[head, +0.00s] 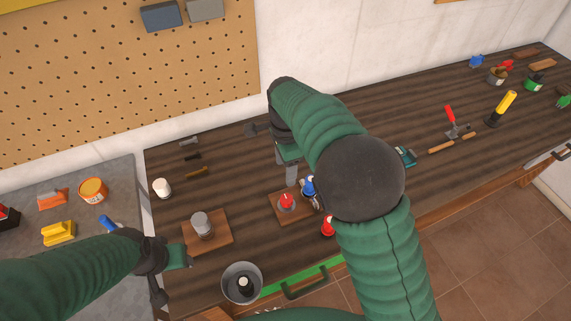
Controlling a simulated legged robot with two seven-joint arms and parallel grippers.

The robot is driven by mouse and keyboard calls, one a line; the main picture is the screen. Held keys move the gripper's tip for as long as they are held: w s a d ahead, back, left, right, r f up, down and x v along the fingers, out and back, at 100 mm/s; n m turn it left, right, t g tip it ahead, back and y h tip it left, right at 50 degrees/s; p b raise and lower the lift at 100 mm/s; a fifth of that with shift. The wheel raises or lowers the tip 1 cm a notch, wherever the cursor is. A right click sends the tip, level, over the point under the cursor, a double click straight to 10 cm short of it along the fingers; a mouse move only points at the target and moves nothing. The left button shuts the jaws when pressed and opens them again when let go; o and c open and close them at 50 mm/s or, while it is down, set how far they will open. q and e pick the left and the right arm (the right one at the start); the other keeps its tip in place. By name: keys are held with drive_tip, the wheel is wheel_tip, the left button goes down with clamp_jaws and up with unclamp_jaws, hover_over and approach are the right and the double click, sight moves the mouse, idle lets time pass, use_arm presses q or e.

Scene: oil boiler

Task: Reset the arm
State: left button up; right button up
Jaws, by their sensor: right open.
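My right arm rises from the lower right in the head view and bends at a large dark joint. Its gripper (291,172) is open and points down over the workbench, just behind a small wooden board (285,212) that bears a red item (286,201). A blue-topped item (308,187) is beside the board, partly hidden by my arm. My left arm comes in from the lower left. Its gripper (184,259) is near the front left of the bench, close to a second wooden board (222,239) with a grey can (202,225); its jaws do not show clearly.
The dark wooden workbench (235,165) stands against a wall with a pegboard (120,75). A metal bucket (242,283), a red bottle (328,226) and a white cup (162,187) are nearby. Several tools lie on the right; a grey table (115,170) is at left.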

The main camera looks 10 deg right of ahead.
drive_tip(key=shift+r, duration=0.95)
drive_tip(key=s+d+f+n+t+b, duration=0.1)
drive_tip(key=s+d+f+n, duration=0.3)
drive_tip(key=s+n, duration=0.4)
drive_tip(key=s+d+f+n+t+b, duration=0.1)
drive_tip(key=s+d+f+n, duration=0.3)
drive_tip(key=s+n, duration=0.4)
drive_tip(key=shift+s+d+f+t, duration=0.3)
drive_tip(key=shift+s+d, duration=0.05)
drive_tip(key=shift+s, duration=0.95)
drive_tip(key=shift+s+d, duration=0.15)
drive_tip(key=shift+s, duration=0.05)
drive_tip(key=shift+w, duration=0.1)
